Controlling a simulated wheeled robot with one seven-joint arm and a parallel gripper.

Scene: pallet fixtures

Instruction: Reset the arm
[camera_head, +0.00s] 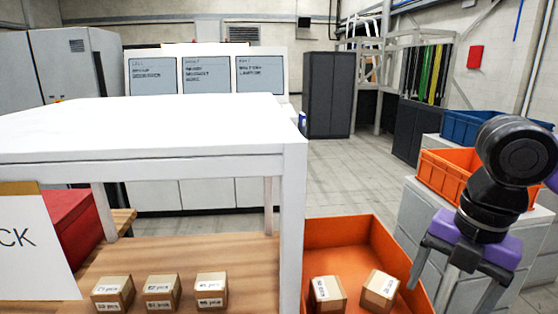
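My gripper (446,292) is at the right of the head view, below its black and purple wrist. Its two dark fingers point down and stand wide apart, with nothing seen between them. The lower end of one finger is cut off by the picture's bottom edge. It hangs to the right of an orange bin (345,235), beside the bin's right wall in the picture. Two small labelled cardboard boxes, a left one (327,294) and a right one (380,290), sit in that bin, apart from the gripper.
A white table-like frame (150,125) stands over a wooden surface (220,255) with three labelled boxes (162,292) in a row. A red container (75,225) is at left. Orange (450,175) and blue (460,125) crates stand close behind my arm. Open floor (350,180) lies beyond.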

